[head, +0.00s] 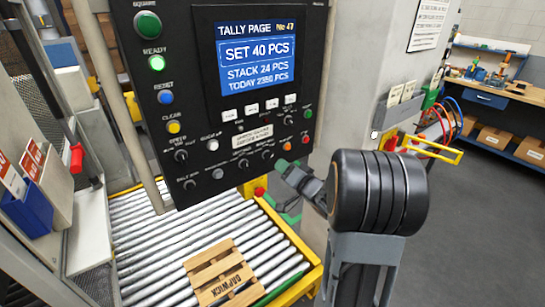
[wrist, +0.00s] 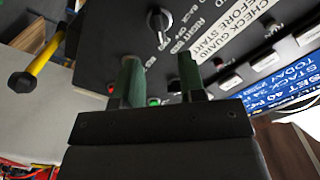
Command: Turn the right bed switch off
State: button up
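The black control panel (head: 240,160) carries several rotary knobs along its lower part. In the wrist view a dark knob with a pale pointer line (wrist: 160,22) stands beyond my fingers, and lettering beside it seems to read "RIGHT BED". The knob at the lower right of the panel in the head view (head: 267,153) looks like the same one. Its exact setting is too small to tell. My gripper (wrist: 160,78) has its two green fingers apart, with nothing between them. In the head view my gripper (head: 283,168) is close to the panel's lower right corner, apart from the knob.
The panel's screen (head: 257,52) and push buttons sit above the knobs. A white "check guard before start" label (head: 252,137) is just above. Below lies a roller conveyor (head: 150,240) with a wooden pallet (head: 222,274). A yellow-and-black handle (wrist: 35,75) shows at the wrist view's left.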

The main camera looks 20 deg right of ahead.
aim_at(271, 156)
jog(key=shift+w+a+p, duration=0.2)
jog(key=shift+w+a, duration=0.05)
jog(key=shift+w, duration=0.9)
jog(key=shift+w+a+p, duration=0.2)
jog(key=shift+w, duration=0.9)
jog(key=shift+w+a+p, duration=0.2)
jog(key=shift+w+a, duration=0.05)
jog(key=shift+w, duration=0.9)
jog(key=shift+c, duration=0.2)
grip_shut()
